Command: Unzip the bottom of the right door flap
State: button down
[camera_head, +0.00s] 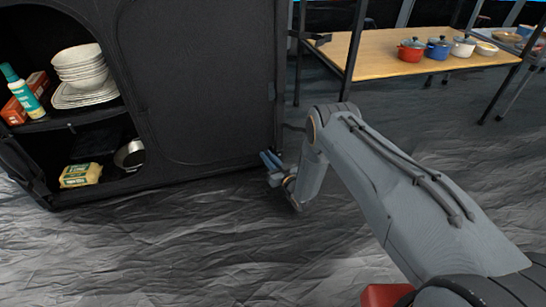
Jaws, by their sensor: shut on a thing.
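The right door flap (205,75) is a black fabric panel on the front of the dark camping cupboard. It hangs closed, with a curved seam running along its left side and bottom. My gripper (269,159) is low, at the bottom right corner of the flap, just above the floor. Its bluish fingers are shut at the cupboard's lower edge, on what appears to be the zipper pull. The pull is too small to make out and is covered by the fingers.
The cupboard's left side is open, with white dishes (82,75), a teal bottle (22,92), a yellow package (81,174) and a pot (130,155) inside. A wooden table (376,57) with coloured pots stands at the back right. The wrinkled grey floor (150,250) in front is clear.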

jog(key=shift+w+d, duration=0.1)
jog(key=shift+d, duration=0.1)
jog(key=c, duration=1.7)
grip_release()
jog(key=shift+d, duration=0.15)
jog(key=p+v, duration=0.3)
jog(key=v, duration=0.4)
jog(key=shift+s+d, duration=0.1)
jog(key=shift+s, duration=0.3)
jog(key=shift+p, duration=0.3)
